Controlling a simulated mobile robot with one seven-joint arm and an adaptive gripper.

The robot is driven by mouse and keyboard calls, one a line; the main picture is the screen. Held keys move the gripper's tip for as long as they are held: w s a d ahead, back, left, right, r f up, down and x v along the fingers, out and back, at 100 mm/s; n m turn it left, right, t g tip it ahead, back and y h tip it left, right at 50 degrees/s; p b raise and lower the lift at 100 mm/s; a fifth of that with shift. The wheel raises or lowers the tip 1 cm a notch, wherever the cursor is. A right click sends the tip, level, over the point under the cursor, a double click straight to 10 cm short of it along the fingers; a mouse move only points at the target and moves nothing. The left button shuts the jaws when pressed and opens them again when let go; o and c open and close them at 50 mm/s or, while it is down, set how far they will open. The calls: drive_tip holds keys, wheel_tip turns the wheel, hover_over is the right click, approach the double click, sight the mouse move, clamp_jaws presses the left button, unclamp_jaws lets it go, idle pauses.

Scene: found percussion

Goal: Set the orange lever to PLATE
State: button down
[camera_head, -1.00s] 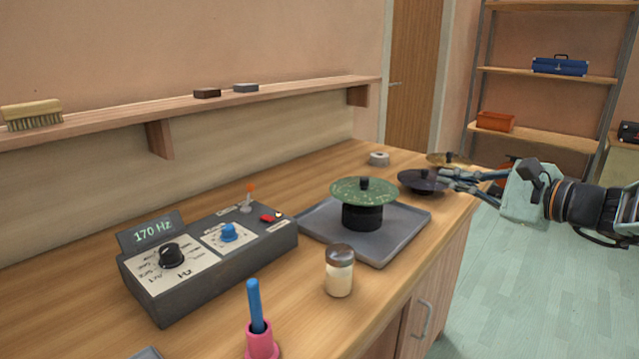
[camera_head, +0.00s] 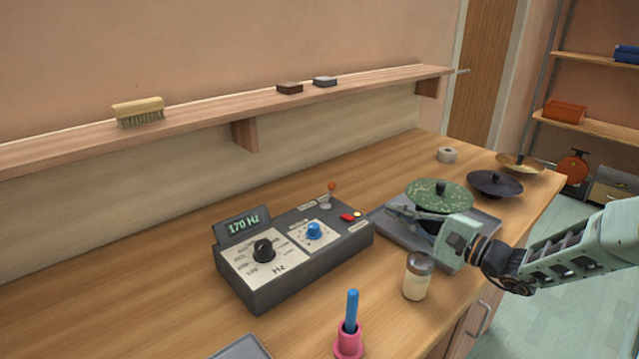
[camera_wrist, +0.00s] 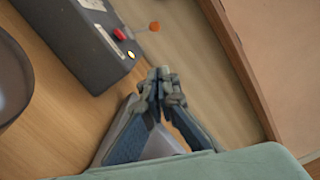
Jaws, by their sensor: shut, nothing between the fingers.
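The orange-tipped lever (camera_head: 331,188) stands on the top rear right part of the dark control box (camera_head: 300,262). Its orange knob also shows in the wrist view (camera_wrist: 154,27), beyond the box's end. The lever's labels are too small to read. My gripper (camera_head: 392,211) is shut and empty, to the right of the box and apart from the lever, in front of the green speckled plate (camera_head: 440,194). In the wrist view my closed fingertips (camera_wrist: 160,78) point toward the box's end. The box also carries a display reading 170 Hz, a black knob, a blue knob and a red switch.
The green plate sits above a grey tray (camera_head: 480,232). A shaker jar (camera_head: 417,276) and a pink holder with a blue stick (camera_head: 348,338) stand in front. Dark (camera_head: 494,184) and brass (camera_head: 520,162) discs lie back right. A shelf (camera_head: 236,118) runs along the wall above the bench.

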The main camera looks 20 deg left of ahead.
drive_tip(key=shift+a+r, duration=0.1)
drive_tip(key=shift+a, duration=0.15)
drive_tip(key=shift+s+a+r+x, duration=0.15)
drive_tip(key=shift+s+x, duration=0.15)
drive_tip(key=shift+x, duration=1.75)
drive_tip(key=shift+s+a+r+x, duration=0.15)
drive_tip(key=shift+s+x, duration=0.15)
drive_tip(key=shift+x, duration=1.8)
drive_tip(key=shift+s+a+r+x, duration=0.1)
drive_tip(key=shift+s+x, duration=0.15)
drive_tip(key=shift+x, duration=1.8)
